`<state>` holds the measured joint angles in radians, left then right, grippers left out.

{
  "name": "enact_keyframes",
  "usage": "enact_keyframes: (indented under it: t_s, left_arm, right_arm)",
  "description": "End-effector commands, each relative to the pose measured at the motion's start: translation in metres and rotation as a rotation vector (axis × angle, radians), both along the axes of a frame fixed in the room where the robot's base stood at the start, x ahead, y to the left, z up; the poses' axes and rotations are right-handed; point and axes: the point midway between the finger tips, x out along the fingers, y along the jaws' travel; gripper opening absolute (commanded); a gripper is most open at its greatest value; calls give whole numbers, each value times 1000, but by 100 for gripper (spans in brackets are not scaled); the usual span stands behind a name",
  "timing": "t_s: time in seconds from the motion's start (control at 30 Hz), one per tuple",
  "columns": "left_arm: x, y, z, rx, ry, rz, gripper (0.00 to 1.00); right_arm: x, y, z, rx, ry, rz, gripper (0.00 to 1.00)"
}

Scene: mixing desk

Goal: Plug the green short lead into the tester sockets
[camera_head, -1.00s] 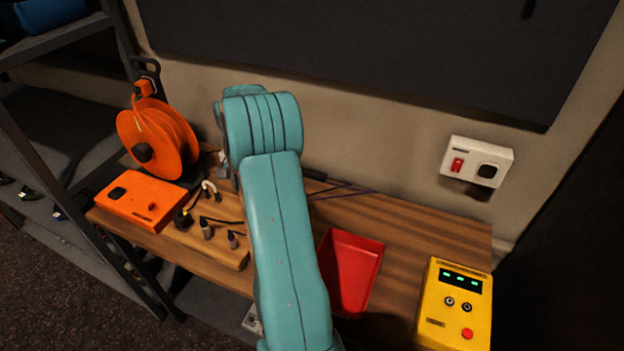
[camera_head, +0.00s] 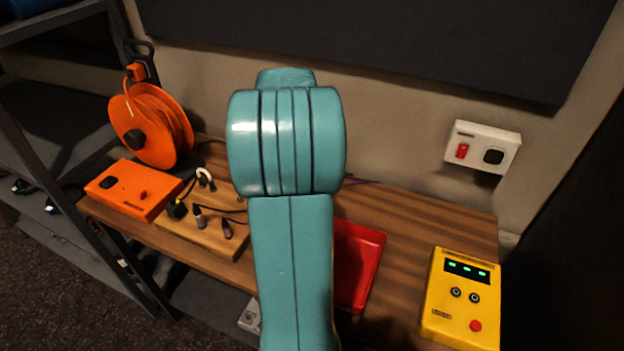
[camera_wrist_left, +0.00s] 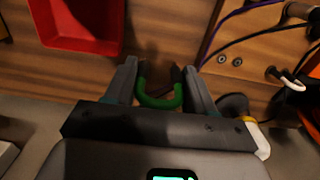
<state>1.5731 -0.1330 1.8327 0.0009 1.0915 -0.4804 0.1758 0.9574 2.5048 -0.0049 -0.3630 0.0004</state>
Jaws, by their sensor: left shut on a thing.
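The green short lead (camera_wrist_left: 160,100) shows in the left wrist view as a U-shaped green loop with dark plug ends. My left gripper (camera_wrist_left: 160,84) is shut on it, with a finger on each side. In the head view my teal arm hides that gripper and the lead. The yellow tester (camera_head: 460,295) lies at the right front of the desk. Two round sockets (camera_head: 465,294) sit side by side on its top face, under three green lights. The tester is well to the right of my arm. My right gripper is not in view.
A red tray (camera_head: 360,262) lies between my arm and the tester. A wooden block (camera_head: 205,237) with several leads, an orange box (camera_head: 133,190) and an orange cable reel (camera_head: 150,125) stand at left. Bare desk (camera_head: 420,222) lies behind the tester, below a wall socket (camera_head: 482,147).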

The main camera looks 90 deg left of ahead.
Motion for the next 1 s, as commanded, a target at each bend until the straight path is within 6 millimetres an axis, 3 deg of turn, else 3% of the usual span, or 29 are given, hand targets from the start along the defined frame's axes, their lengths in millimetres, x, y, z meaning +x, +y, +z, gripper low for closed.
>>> enact_keyframes:
  t_s: [0.37, 1.0]
  left_arm:
    - [72, -48, 7, 0, -4, -10, 6]
    - [188, -127, 22, -2, -1, -11, 6]
  right_arm:
    - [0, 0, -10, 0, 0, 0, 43]
    - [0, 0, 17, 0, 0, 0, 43]
